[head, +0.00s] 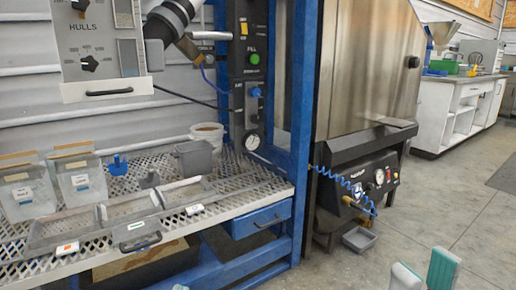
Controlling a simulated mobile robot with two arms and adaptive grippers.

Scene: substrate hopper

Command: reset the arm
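My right gripper (424,274) shows at the bottom right edge, with two upright pale and green fingertips. A gap shows between the tips and nothing is held there. It is above the bare floor, apart from the bench and machines. Only a tiny pale tip at the bottom edge, left of centre, seems to belong to my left gripper (180,287). Its fingers and any load are out of frame. The rest of both arms is hidden below the picture.
A mesh bench (270,183) on a blue frame (303,90) carries trays, a grey tub (194,158) and clear bags (78,178). A steel machine (365,60) stands right of it. A small grey tray (359,239) lies on the floor. The right floor is clear.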

